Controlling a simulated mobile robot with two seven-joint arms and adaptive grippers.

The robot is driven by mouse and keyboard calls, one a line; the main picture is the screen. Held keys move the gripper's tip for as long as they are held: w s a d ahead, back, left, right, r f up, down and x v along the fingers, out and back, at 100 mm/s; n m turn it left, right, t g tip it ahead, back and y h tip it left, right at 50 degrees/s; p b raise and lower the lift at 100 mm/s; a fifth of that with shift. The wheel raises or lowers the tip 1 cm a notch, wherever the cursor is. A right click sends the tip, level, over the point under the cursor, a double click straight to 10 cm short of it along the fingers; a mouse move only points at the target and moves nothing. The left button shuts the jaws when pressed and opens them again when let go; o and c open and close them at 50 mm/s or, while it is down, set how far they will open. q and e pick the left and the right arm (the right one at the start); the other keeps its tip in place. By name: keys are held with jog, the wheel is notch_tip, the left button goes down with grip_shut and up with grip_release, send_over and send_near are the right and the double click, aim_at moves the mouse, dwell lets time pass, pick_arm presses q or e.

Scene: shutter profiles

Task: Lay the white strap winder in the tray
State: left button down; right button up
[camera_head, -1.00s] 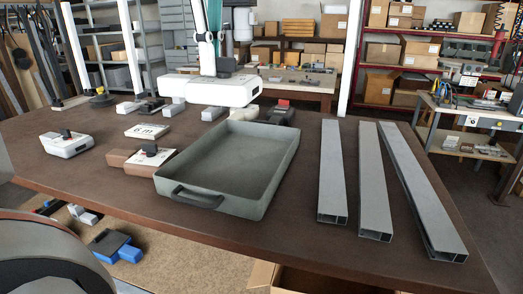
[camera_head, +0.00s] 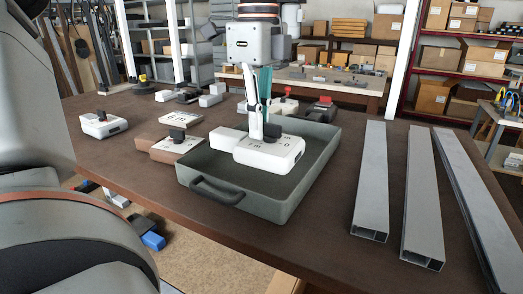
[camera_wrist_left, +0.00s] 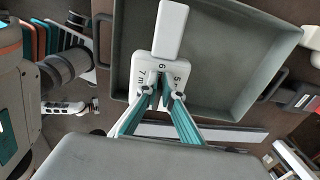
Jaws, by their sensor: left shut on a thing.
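The white strap winder (camera_head: 268,154) is in my left gripper (camera_head: 263,124), over the grey-green tray (camera_head: 262,207) and within its walls in the head view. I cannot tell whether it touches the tray floor. Its narrow white end (camera_head: 228,141) points left. In the left wrist view, my gripper's teal-sided fingers (camera_wrist_left: 162,92) are shut on the winder (camera_wrist_left: 171,30), whose face shows numbers. The tray (camera_wrist_left: 225,55) spreads behind it there. My right gripper is not in view.
Left of the tray stand a brown winder (camera_head: 167,152) and another white winder (camera_head: 100,126). Long grey profiles (camera_head: 371,180) lie to the right. A black item with a red part (camera_head: 321,110) sits just behind the tray. The tray's handle (camera_head: 216,193) faces the front edge.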

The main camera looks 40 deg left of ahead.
aim_at(259, 145)
pick_arm(q)
notch_tip(259, 145, down, 5)
jog(key=shift+r, duration=0.2)
jog(key=shift+f, duration=0.2)
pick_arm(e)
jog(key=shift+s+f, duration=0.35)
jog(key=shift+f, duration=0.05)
pick_arm(q)
jog(key=shift+f+b, duration=0.1)
jog(key=shift+b, duration=0.25)
jog(key=c, duration=2.3)
grip_release()
jog(key=shift+c, duration=0.2)
jog(key=shift+o, duration=0.6)
